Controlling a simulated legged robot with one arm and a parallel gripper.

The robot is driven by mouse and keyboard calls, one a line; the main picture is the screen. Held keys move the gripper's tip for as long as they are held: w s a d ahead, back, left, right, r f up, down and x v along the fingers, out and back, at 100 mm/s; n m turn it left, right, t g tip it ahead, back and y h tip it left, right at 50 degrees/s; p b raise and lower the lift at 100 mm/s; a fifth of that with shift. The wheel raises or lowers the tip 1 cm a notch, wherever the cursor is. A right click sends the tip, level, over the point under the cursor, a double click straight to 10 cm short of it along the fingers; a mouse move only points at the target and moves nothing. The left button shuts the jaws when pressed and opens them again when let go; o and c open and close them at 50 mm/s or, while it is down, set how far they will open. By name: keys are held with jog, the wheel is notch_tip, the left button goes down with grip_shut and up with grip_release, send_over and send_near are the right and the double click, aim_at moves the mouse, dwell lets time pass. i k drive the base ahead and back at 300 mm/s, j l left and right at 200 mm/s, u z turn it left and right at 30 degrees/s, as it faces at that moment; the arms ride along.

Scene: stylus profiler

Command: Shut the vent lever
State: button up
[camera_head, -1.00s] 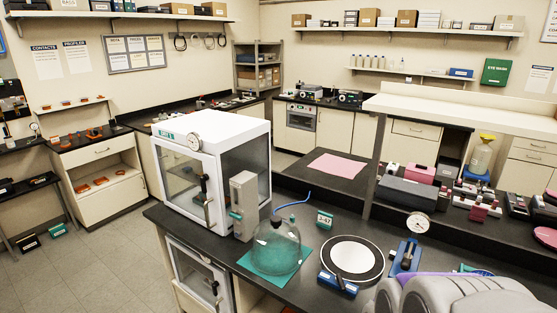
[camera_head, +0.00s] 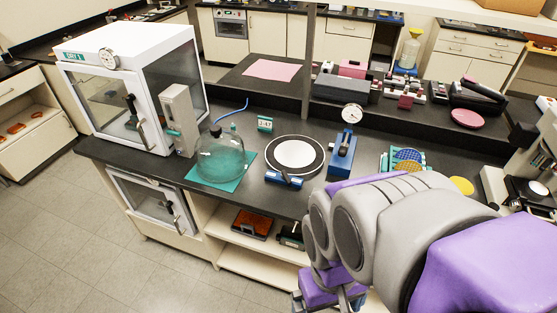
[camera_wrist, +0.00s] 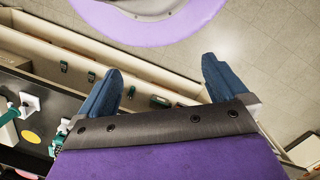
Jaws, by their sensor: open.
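No part is clearly readable as the vent lever. A clear glass bell jar (camera_head: 221,158) stands on a teal mat (camera_head: 231,185), with a blue hose (camera_head: 232,110) and a small teal fitting (camera_head: 233,128) by its top. Left of it is a white cabinet (camera_head: 125,45) with a round gauge (camera_head: 109,58) and a dark door handle (camera_head: 135,115). A lower glass-fronted door (camera_head: 150,204) also has a dark handle. My gripper (camera_wrist: 163,78) is open and empty in the wrist view, fingers well apart, below bench height and away from the jar. Its fingertips are unclear in the head view.
A round black-and-white plate (camera_head: 294,154) and a blue stand with a gauge (camera_head: 342,152) are to the right. Open shelves (camera_head: 255,236) lie under the bench. The floor at left is clear.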

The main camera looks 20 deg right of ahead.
aim_at(284, 175)
jog(key=i+j+z, duration=0.15)
jog(key=j, duration=0.2)
jog(key=i+j+z, duration=0.15)
jog(key=j, duration=0.2)
jog(key=i+j+z, duration=0.15)
jog(key=j, duration=0.2)
jog(key=j+z, duration=0.15)
jog(key=j, duration=0.2)
jog(key=i, duration=0.05)
